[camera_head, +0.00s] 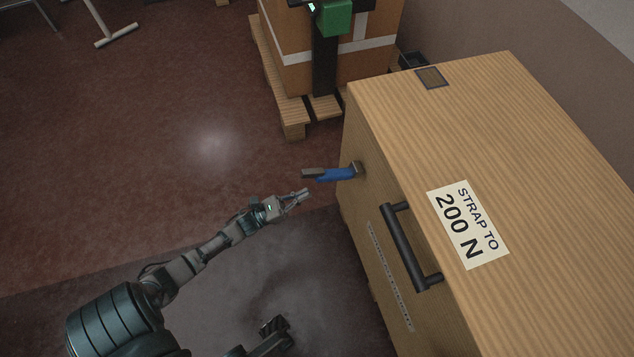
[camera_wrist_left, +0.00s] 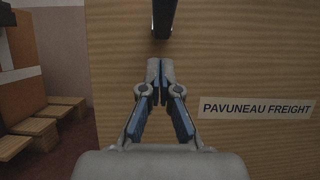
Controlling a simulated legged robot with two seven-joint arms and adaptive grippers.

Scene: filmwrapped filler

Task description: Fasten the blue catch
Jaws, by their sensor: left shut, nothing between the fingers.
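The blue catch (camera_head: 336,174) sticks out from the upper side face of the large wooden crate (camera_head: 545,150), near its far corner. It has a blue lever with a dark grey end piece pointing left. My left gripper (camera_head: 305,192) is shut and empty, just below and left of the catch, with a small gap. In the left wrist view, my left gripper's fingertips (camera_wrist_left: 160,64) are together in front of the wood face. A dark piece (camera_wrist_left: 163,18) stands above them at the top edge, probably the catch's end.
A black bar handle (camera_head: 409,247) stands out from the crate's side, nearer me. A strapped carton (camera_head: 290,45) on a pallet (camera_head: 292,118) stands behind. A freight label (camera_wrist_left: 257,108) is on the crate face.

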